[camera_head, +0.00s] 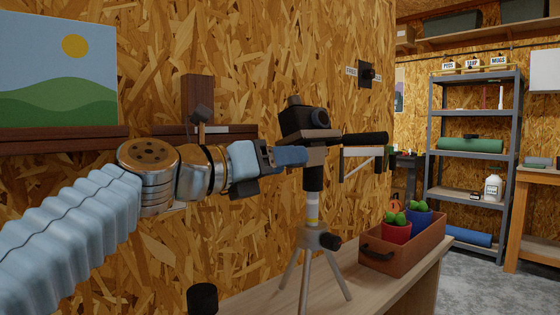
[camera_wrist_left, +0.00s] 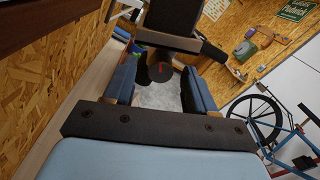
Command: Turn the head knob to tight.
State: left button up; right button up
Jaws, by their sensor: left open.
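A tripod (camera_head: 313,215) stands on the plank bench (camera_head: 270,292) with a black camera (camera_head: 303,119) on its head. A black pan handle (camera_head: 365,139) sticks out to the right of the head. My left gripper (camera_head: 298,157) is at the head, just below the camera, its jaws open. In the left wrist view, a dark round head knob (camera_wrist_left: 160,72) with a small red mark lies beyond and between the open fingers (camera_wrist_left: 160,88); I cannot tell whether they touch it. The knob is hidden in the head view. Another dark knob (camera_head: 330,241) sits lower, at the leg collar.
A brown planter box (camera_head: 402,255) with red and blue pots stands right of the tripod. A black cylinder (camera_head: 202,298) is at the bench's front left. A particle-board wall (camera_head: 240,60) rises close behind. A grey shelf unit (camera_head: 474,115) is farther right.

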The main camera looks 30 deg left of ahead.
pick_arm(q)
grip_shut()
jog(key=m, duration=0.4)
jog(key=shift+f+p, duration=0.1)
jog(key=shift+p, duration=0.2)
grip_release()
jog(key=shift+s+a, duration=0.1)
jog(key=shift+s, duration=0.05)
